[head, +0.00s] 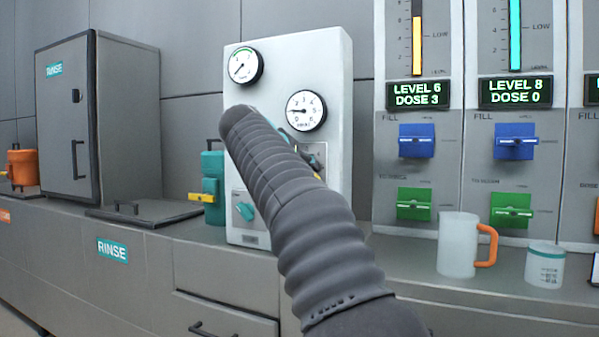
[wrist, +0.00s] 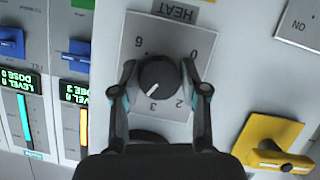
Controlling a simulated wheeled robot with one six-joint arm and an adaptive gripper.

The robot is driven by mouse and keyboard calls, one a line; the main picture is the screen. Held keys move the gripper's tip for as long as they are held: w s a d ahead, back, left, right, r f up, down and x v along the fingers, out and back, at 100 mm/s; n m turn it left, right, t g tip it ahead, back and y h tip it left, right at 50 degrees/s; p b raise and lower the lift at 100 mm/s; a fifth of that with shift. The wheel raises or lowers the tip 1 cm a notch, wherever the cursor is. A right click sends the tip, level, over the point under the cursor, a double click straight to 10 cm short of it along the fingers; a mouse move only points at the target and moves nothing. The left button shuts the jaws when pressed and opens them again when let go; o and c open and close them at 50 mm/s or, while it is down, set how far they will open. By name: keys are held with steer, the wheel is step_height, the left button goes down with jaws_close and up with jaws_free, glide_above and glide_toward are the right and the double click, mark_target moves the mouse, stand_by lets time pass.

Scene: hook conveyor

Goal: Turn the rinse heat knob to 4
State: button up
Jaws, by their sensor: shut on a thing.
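The heat knob (wrist: 158,84) is black and round, on a grey plate (wrist: 160,30) marked HEAT, which appears upside down in the wrist view. The digits 0, 2, 3 and 6 show around it; the spot between 3 and 6 is covered by a finger. A pale mark on the knob faces lower left, near or just past the 3; its exact setting is hard to read. My gripper (wrist: 159,70) is shut on the knob, one finger on each side. In the head view my arm hides the gripper and most of the knob.
The white gauge panel (head: 285,75) carries two dials and a teal knob (head: 244,211). A yellow handle (wrist: 272,142) sits close to the plate. Dispensers with blue handles (head: 416,141), a mug (head: 457,245) and a small cup (head: 544,266) stand to the right.

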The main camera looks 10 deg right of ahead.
steer(key=shift+m+t+y+b, duration=0.3)
steer(key=shift+m+y+b, duration=0.2)
steer(key=shift+m, duration=0.3)
steer(key=o, duration=1.1)
steer(key=shift+o, duration=0.2)
steer(key=v, duration=1.2)
